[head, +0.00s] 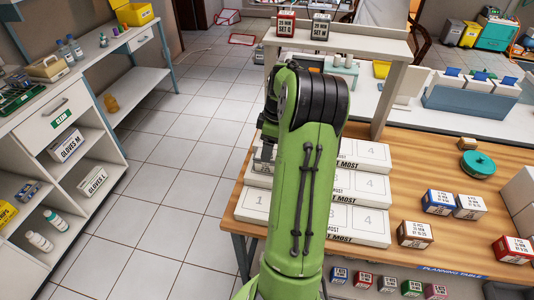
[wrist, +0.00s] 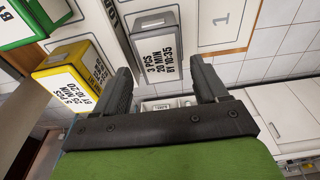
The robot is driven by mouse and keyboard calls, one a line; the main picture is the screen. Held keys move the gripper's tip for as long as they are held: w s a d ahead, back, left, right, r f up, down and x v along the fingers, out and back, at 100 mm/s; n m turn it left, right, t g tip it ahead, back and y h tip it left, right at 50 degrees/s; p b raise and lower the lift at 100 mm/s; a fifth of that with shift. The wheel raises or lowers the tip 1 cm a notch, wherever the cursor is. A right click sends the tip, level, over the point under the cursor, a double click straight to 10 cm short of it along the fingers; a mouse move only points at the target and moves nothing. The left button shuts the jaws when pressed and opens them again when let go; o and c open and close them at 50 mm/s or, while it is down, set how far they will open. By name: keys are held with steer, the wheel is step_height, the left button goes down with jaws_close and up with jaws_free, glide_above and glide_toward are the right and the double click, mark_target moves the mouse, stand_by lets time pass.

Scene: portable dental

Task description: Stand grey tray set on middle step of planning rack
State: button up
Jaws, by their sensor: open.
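The grey tray set (wrist: 157,45), a box with a white label reading 3 PCS, 20 MIN, BY 10:35, is in the wrist view just beyond my fingertips. My gripper (wrist: 160,70) is open and empty, its two fingers to either side of the box's lower end. I cannot tell whether they touch it. The white planning rack stands on the table in the head view, with its middle step (head: 374,188) partly behind my arm. A panel marked 1 (wrist: 225,20) shows right of the box. In the head view my gripper (head: 263,155) is mostly hidden behind my arm.
A yellow box (wrist: 75,75) and a green box (wrist: 30,22) stand left of the grey one. A shelf (head: 345,38) rises behind the rack, bearing red and grey label boxes. Several labelled boxes (head: 415,234) sit on the table at right. The tiled floor at left is clear.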

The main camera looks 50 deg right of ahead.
step_height(320, 180, up, 6)
steer(key=w+a+r+m+h, duration=0.1)
steer(key=a+r, duration=0.3)
steer(key=a, duration=0.6)
steer(key=a+r+h, duration=0.1)
steer(key=a+r, duration=0.4)
steer(key=a, duration=0.5)
steer(key=s+a+m+t+y, duration=0.1)
steer(key=s+a+m+t, duration=0.2)
steer(key=s+a, duration=0.9)
steer(key=a+t+p, duration=0.1)
steer(key=a, duration=0.2)
steer(key=shift+s+f+m, duration=0.25)
steer(key=shift+f+m, duration=0.05)
steer(key=shift+f, duration=0.1)
steer(key=shift+a, duration=0.1)
